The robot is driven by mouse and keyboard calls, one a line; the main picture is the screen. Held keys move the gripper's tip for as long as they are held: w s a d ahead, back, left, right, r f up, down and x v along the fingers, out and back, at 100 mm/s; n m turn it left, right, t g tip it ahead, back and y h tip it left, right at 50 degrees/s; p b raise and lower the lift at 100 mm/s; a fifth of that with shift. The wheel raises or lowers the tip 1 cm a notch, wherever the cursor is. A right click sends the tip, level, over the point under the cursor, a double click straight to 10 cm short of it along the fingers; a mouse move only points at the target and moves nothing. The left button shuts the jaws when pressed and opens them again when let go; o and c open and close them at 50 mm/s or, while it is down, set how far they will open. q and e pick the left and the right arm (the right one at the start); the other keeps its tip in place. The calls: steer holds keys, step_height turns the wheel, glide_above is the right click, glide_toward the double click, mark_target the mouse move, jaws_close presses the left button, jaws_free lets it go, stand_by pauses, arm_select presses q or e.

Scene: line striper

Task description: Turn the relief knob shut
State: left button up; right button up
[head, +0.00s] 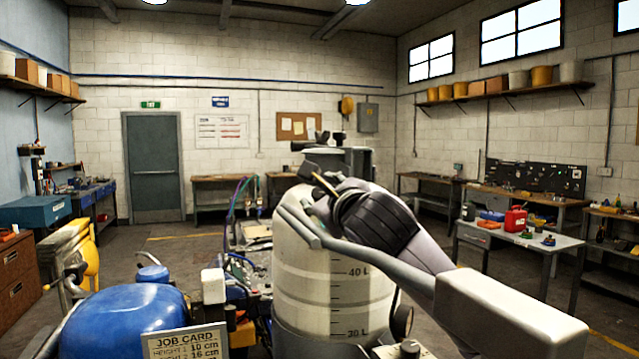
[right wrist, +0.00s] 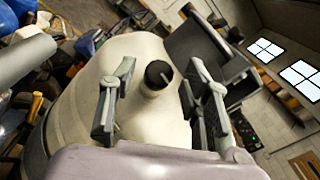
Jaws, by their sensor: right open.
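A black round knob (right wrist: 158,74) with a pale line across its top sits on the neck of the cream tank (right wrist: 88,75); I take it for the relief knob. My right gripper (right wrist: 158,92) is open, with one finger on each side of the knob in the right wrist view. No finger clearly touches it. In the head view my right gripper (head: 318,205) is over the top of the tank (head: 335,295), which has litre marks, and hides the knob there. My left gripper is not in view.
A blue rounded tank (head: 122,325) and a job card (head: 187,343) stand at the front left. Hoses and machine parts crowd the space beside the cream tank. A workbench (head: 525,240) with a red can (head: 515,219) stands at the right.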

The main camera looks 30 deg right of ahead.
steer(key=shift+w+d, duration=0.1)
steer(key=shift+w, duration=0.4)
steer(key=shift+w+d, duration=0.1)
steer(key=shift+w, duration=0.2)
steer(key=shift+w+f, duration=0.1)
steer(key=shift+w, duration=0.1)
steer(key=shift+s, duration=0.15)
steer(key=shift+c, duration=0.9)
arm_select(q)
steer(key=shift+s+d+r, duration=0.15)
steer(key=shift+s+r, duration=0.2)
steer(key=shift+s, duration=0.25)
arm_select(e)
jaws_close()
